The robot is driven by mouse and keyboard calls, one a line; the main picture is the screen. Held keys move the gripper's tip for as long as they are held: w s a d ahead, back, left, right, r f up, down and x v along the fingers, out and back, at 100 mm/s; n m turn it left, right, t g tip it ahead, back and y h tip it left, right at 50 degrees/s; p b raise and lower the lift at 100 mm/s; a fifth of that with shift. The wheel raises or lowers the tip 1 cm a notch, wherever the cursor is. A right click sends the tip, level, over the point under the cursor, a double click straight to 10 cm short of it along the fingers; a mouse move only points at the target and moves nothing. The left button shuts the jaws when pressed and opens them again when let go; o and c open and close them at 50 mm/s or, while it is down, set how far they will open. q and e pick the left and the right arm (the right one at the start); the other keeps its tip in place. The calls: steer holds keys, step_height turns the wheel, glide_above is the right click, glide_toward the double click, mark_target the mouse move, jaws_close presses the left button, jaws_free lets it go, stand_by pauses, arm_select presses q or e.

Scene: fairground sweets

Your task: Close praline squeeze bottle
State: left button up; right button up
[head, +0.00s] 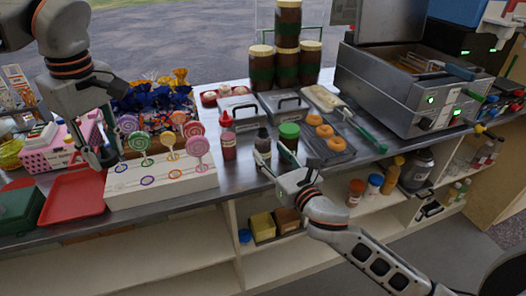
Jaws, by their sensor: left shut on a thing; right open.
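A dark squeeze bottle (262,145), likely the praline one, stands upright on the counter between a red bottle and a green-lidded jar. Its top is too small to tell whether it is capped. My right gripper (288,166) is open at the counter's front edge, just in front of the dark bottle and the jar, with nothing between its fingers. My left gripper (103,158) is shut at the left end of the white lollipop stand, beside the red tray. What it holds is too small and hidden to make out.
The red bottle (228,142), green-lidded jar (288,136) and lollipop stand (160,190) crowd the front. A red tray (72,200) lies left. Doughnuts (325,131) sit on a dark tray behind my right gripper. A fryer (415,90) stands right.

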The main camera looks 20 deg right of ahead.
mark_target(267, 148)
steer(key=w, duration=0.3)
steer(key=w+a, duration=0.1)
steer(key=w, duration=0.1)
steer(key=shift+w+r, duration=0.1)
stand_by(0.3)
steer(key=c, duration=0.6)
